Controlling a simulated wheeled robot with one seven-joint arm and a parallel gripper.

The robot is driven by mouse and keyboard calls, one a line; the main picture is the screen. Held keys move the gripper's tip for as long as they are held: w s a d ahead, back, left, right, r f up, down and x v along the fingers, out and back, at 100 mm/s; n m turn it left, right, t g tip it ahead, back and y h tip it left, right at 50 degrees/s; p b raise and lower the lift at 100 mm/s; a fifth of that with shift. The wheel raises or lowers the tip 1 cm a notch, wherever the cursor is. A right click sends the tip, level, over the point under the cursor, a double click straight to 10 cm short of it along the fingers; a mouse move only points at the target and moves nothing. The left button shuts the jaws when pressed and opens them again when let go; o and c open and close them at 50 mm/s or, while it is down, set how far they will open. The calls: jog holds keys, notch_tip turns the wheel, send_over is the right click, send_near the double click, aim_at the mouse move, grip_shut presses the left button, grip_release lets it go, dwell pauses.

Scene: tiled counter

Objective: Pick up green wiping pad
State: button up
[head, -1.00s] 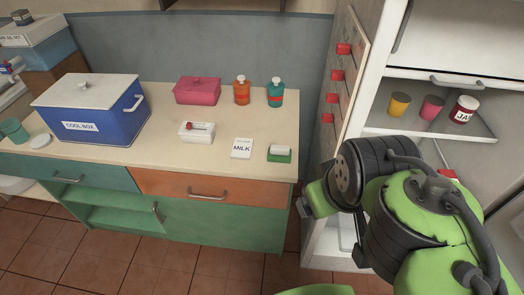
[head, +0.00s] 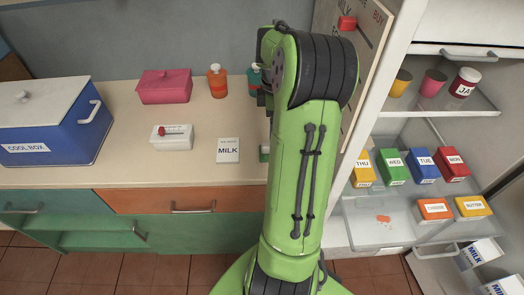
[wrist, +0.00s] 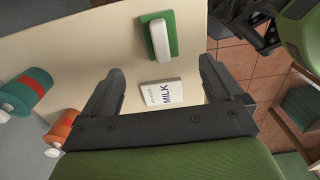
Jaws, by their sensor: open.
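The green wiping pad with its white grip (wrist: 173,22) lies on the counter near its edge, ahead of my fingertips in the wrist view. In the head view only a sliver of the pad (head: 264,154) shows, the rest hidden behind my arm. My gripper (wrist: 158,75) is open and empty above the counter, its two dark fingers spread wide. The pad lies apart from both fingers. In the head view my gripper is hidden behind my arm.
A milk card (head: 228,150) lies beside the pad. Orange (head: 217,82) and teal (head: 254,78) bottles stand at the back, near a pink box (head: 165,87). A blue cool box (head: 55,125) stands left. The open fridge (head: 420,110) is right.

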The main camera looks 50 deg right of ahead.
notch_tip(320, 180, down, 6)
jog(key=shift+f+b, duration=0.25)
jog(key=shift+b, duration=0.65)
notch_tip(320, 180, down, 6)
jog(key=shift+r+b, duration=0.15)
jog(key=shift+b, duration=1.1)
jog(key=shift+r, duration=0.1)
jog(key=c, duration=1.1)
notch_tip(320, 180, up, 10)
jog(key=p, duration=0.4)
jog(key=shift+c, duration=0.2)
